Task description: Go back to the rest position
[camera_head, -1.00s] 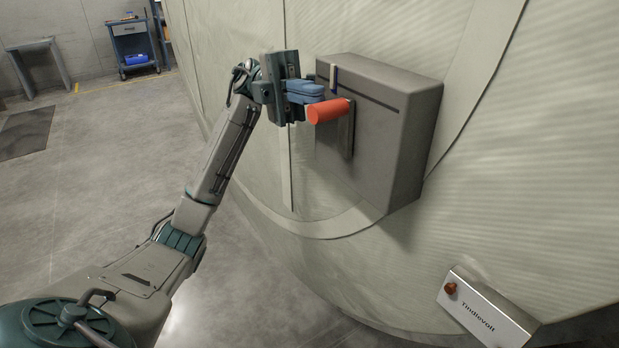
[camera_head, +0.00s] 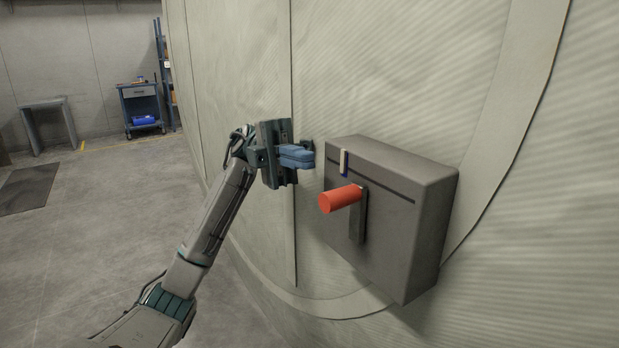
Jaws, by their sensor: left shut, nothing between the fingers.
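My left gripper (camera_head: 297,156) is shut and empty, with its blue fingers together. It is up and to the left of the red handle (camera_head: 340,198), apart from it as far as I can see. The handle sits on a dark lever bar on the front of a grey box (camera_head: 400,230), which is fixed to the curved chamber wall. My left arm reaches up from the lower left. My right gripper is not in view.
The pale padded chamber wall (camera_head: 520,230) fills the right side, close to my left arm. A blue cart (camera_head: 140,110) and a grey table (camera_head: 47,125) stand far back at the left. The floor (camera_head: 90,220) at the left is open, with a dark mat (camera_head: 27,188).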

